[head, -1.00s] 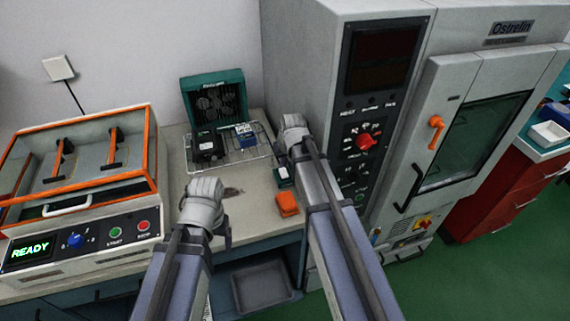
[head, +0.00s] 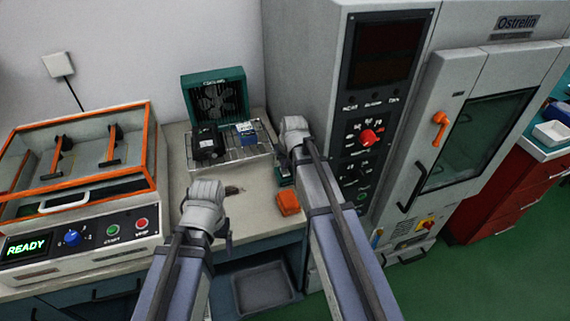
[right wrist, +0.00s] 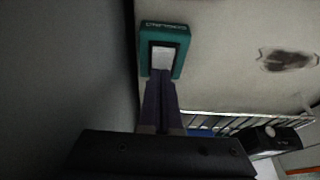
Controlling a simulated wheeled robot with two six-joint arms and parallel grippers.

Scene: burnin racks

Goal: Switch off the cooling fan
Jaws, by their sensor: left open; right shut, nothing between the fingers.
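The cooling fan (head: 214,98) is a teal box with a dark grille, standing at the back of the bench against the wall. A small teal switch box (right wrist: 181,71) with a pale rocker lies on the bench in the right wrist view. In the head view it is mostly hidden behind my right arm. My right gripper (right wrist: 161,78) is shut and empty, its tips at the lower edge of the rocker; I cannot tell whether they press it. My left gripper (head: 206,192) hangs over the bench's front, away from the fan; its fingers are mostly hidden.
A wire rack (head: 232,158) with a black and a blue device stands before the fan. An orange block (head: 288,203) lies near the bench's front edge. The tall grey oven (head: 310,60) stands close right of my right arm. An orange-framed machine (head: 75,180) fills the left.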

